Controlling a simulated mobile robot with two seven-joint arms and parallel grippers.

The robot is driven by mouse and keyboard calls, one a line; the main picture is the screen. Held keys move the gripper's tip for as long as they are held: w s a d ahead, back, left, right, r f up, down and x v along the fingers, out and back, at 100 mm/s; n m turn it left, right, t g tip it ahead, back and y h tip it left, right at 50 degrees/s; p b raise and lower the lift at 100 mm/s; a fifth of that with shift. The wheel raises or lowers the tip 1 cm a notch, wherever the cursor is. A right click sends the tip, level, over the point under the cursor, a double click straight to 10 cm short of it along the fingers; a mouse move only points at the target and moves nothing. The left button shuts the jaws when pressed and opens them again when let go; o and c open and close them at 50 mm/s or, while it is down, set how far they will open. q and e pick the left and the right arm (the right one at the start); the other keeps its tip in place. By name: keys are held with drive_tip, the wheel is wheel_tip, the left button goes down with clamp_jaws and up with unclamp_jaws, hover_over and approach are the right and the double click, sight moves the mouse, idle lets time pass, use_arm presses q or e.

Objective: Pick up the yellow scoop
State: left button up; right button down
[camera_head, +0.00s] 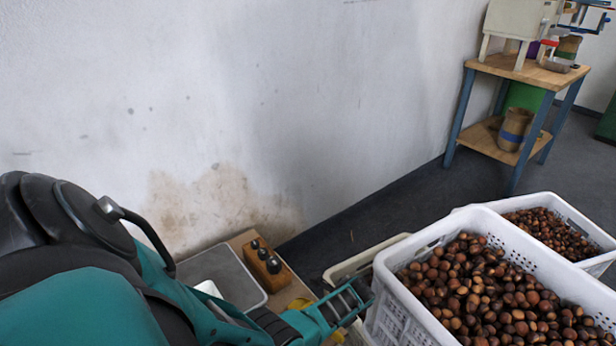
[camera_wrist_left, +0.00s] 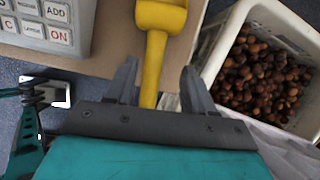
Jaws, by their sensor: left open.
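The yellow scoop (camera_wrist_left: 160,20) lies on the wooden tabletop in the left wrist view, its bowl toward the top edge and its handle running down between my fingers. My left gripper (camera_wrist_left: 158,78) is open, with one finger on each side of the handle; I cannot tell whether either finger touches it. In the head view my left gripper (camera_head: 352,298) is low at the table, beside the large white crate, and only a bit of yellow shows by it.
The large white crate (camera_head: 384,293) of chestnuts stands close right of my gripper, with another crate (camera_head: 572,212) behind it. A cream bin (camera_wrist_left: 213,62) of chestnuts and a scale keypad (camera_wrist_left: 45,22) flank the scoop. A wooden weight block (camera_head: 268,272) stands near my arm.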

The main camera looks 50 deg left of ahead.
use_arm(q)
drive_tip(key=b+x, duration=0.2)
drive_tip(key=x, duration=0.1)
drive_tip(key=b+x, duration=0.1)
drive_tip(key=shift+s+d+f, duration=0.2)
drive_tip(key=shift+s+f, duration=0.05)
drive_tip(key=shift+s, duration=0.15)
drive_tip(key=shift+a+f+b, duration=0.1)
drive_tip(key=shift+f+b, duration=0.2)
drive_tip(key=shift+b, duration=0.1)
drive_tip(key=shift+a+f, duration=0.1)
drive_tip(key=c, duration=0.8)
clamp_jaws()
use_arm(e)
drive_tip(key=shift+w+a+f, duration=0.1)
drive_tip(key=shift+a+f, duration=0.2)
drive_tip(key=shift+f, duration=0.2)
drive_tip(key=shift+w+a+f, duration=0.1)
drive_tip(key=shift+a+f, duration=0.15)
drive_tip(key=shift+f, duration=0.2)
